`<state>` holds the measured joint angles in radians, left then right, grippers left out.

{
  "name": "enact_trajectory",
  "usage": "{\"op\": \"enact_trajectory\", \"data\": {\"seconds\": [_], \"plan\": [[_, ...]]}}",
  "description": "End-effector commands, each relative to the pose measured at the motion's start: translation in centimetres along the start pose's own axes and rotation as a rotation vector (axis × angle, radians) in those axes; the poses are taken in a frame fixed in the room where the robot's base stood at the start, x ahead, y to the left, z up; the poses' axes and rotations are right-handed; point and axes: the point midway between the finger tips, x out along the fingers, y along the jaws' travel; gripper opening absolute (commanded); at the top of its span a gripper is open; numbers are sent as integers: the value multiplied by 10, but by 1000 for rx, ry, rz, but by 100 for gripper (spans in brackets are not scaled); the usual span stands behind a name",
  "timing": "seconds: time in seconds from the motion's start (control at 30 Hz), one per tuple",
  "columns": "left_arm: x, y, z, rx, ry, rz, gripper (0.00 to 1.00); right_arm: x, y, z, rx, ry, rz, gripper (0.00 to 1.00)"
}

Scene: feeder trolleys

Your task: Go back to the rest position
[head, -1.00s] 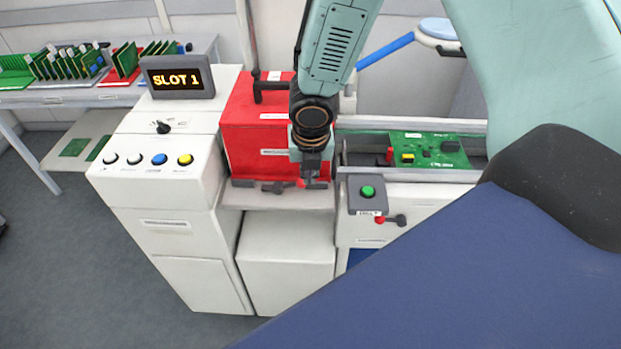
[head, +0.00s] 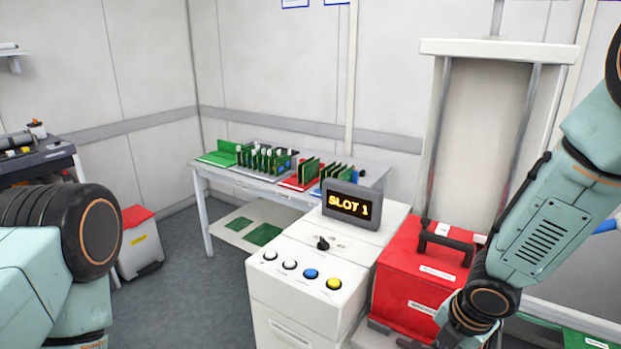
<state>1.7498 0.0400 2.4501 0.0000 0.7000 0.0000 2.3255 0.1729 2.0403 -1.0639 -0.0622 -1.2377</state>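The right arm comes in from the right, its wrist in front of the red box (head: 408,265) with the black handle. The left arm shows at the lower left as an elbow and link; the left gripper is out of view. A white control cabinet (head: 310,300) with a row of coloured buttons stands left of the red box. Its display (head: 352,204) reads SLOT 1.
A white table (head: 205,178) with green boards in racks stands behind the cabinet. A red-lidded bin (head: 139,250) and a dark workbench (head: 40,155) are at the left. Grey floor (head: 190,290) is clear between the bin and the cabinet. A tall white frame (head: 497,50) rises behind the red box.

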Motion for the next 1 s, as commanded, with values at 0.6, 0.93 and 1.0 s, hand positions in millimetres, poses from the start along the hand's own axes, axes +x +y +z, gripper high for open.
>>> {"op": "enact_trajectory", "data": {"seconds": [0.6,0.93,1.0], "plan": [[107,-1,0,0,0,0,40,158,-112,-127,1886,155,-4,0],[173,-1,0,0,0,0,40,234,-231,-175,2201,-83,-117,0],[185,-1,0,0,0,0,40,246,-252,-188,2200,-123,-162,0]]}}
